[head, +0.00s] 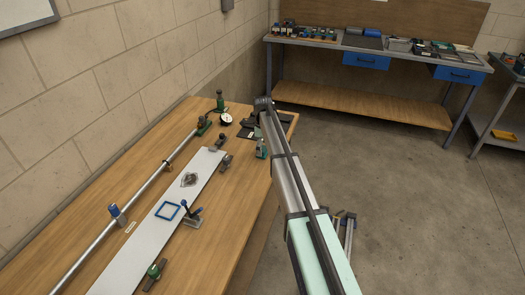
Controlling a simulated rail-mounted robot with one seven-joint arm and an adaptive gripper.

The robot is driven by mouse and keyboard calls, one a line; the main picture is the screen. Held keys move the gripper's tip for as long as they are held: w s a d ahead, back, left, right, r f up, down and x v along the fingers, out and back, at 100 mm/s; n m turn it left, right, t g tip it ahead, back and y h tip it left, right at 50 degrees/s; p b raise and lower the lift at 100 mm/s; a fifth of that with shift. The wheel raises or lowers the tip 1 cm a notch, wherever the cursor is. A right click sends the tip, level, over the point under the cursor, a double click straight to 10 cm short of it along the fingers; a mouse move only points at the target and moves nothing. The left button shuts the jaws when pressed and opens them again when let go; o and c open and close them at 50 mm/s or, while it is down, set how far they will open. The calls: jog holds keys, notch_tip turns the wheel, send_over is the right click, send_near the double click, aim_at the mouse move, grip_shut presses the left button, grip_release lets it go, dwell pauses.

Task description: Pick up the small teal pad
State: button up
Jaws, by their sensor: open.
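I cannot make out a small teal pad for certain. A small block with green on it (261,147) sits at the right edge of the wooden bench (222,200), just left of my arm, too small to identify. My arm runs from the lower right up to a dark end near the bench's far right corner and hides part of that edge. I cannot make out my gripper or its fingers.
A dial gauge (226,118) stands behind. A grey bench (400,52) stands beyond open floor.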

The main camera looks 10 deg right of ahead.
aim_at(263, 148)
jog(key=shift+f, duration=0.7)
jog(key=c, duration=1.4)
jog(key=shift+o, duration=0.2)
notch_tip(263, 148, up, 20)
jog(key=b, duration=0.4)
jog(key=shift+o, duration=0.7)
jog(key=shift+a, duration=0.15)
jog(key=shift+c, duration=0.3)
